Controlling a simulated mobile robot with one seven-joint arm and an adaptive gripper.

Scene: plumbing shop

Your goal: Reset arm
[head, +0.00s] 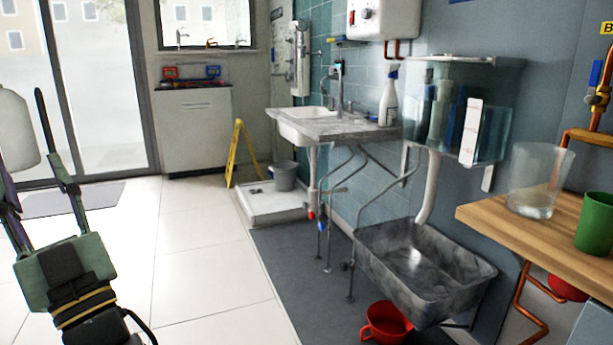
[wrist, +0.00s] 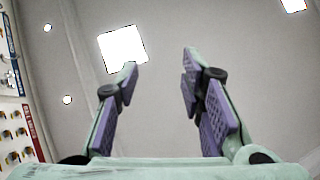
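My gripper (wrist: 158,72) shows in the wrist view with its two green fingers and purple pads spread apart. Nothing is between the fingers. They point up toward a pale ceiling with a bright square light panel (wrist: 122,48).
A wooden shelf (head: 497,220) at right holds a clear cup (head: 540,180) and a green cup (head: 597,222). A grey trough (head: 425,270), red mug (head: 386,322), sink counter (head: 350,132) and yellow floor sign (head: 238,150) line the wall. The tiled floor (head: 195,235) is open.

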